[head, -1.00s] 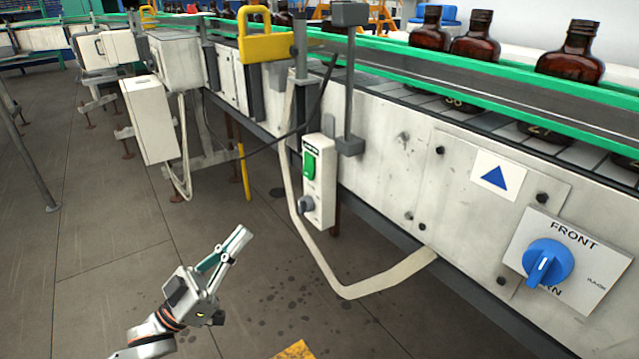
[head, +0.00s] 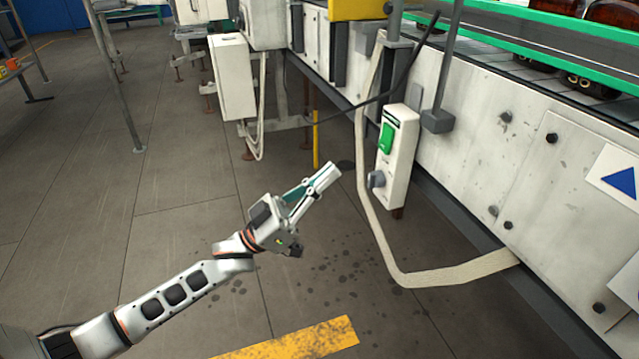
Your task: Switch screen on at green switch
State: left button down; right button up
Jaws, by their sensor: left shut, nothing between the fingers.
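The green switch (head: 386,138) sits on the upper front of a narrow white control box (head: 399,160) fixed beside the conveyor. A grey knob (head: 376,180) is on the same box below the switch. My left gripper (head: 331,173) is shut and empty. In the picture its fingertips are to the left of the box and lower than the green switch, apart from it. No screen can be made out. My right gripper is not in view.
A pale cable (head: 378,240) loops down beside the box and along the conveyor's side. A grey post (head: 440,100) stands right of the box. A white cabinet (head: 232,80) hangs further back.

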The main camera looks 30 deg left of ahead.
aim_at(384, 141)
pick_arm(q)
jog(key=w+d, duration=0.1)
jog(key=w, duration=0.1)
jog(key=w+d+r+b, duration=0.1)
jog(key=w+d, duration=0.1)
jog(key=w+d+r, duration=0.1)
jog(key=w, duration=0.1)
jog(key=shift+d+r, duration=0.2)
jog(key=shift+d, duration=0.05)
jog(key=shift+w+d+r+b, duration=0.15)
jog(key=shift+w+d+b, duration=0.15)
jog(key=shift+b, duration=0.05)
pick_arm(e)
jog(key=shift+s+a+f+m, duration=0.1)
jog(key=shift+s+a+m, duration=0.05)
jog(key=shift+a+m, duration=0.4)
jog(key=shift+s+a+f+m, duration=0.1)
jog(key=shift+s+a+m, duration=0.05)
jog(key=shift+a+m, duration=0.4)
